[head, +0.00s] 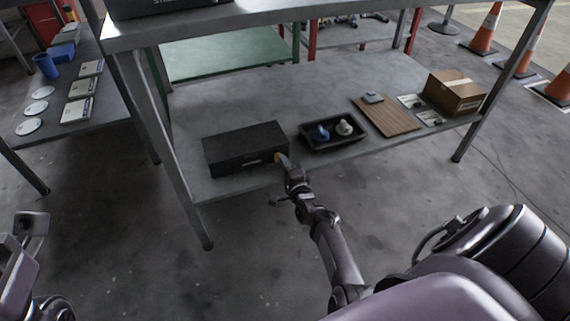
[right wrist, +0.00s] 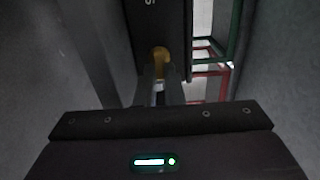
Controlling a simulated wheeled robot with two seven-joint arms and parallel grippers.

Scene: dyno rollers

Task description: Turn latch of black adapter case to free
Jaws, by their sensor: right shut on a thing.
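The black adapter case (head: 240,145) lies on the lower shelf of the workbench, near its front edge. A small yellow latch (head: 278,157) is at the right end of its front face. My right gripper (head: 284,162) reaches up from the front and is shut on the latch. In the right wrist view, the yellow latch (right wrist: 160,54) sits between the fingertips (right wrist: 159,75), against the dark case (right wrist: 150,22). The fingers partly hide the latch, so its exact turn is hard to tell. Part of my left gripper (head: 32,224) shows at the left edge, away from the case.
Right of the case stands a black tray (head: 333,146) with a blue and a white item. Farther right are a brown board (head: 386,117) and a cardboard box (head: 455,92). A bench leg (head: 178,160) stands left of the case. The floor in front is clear.

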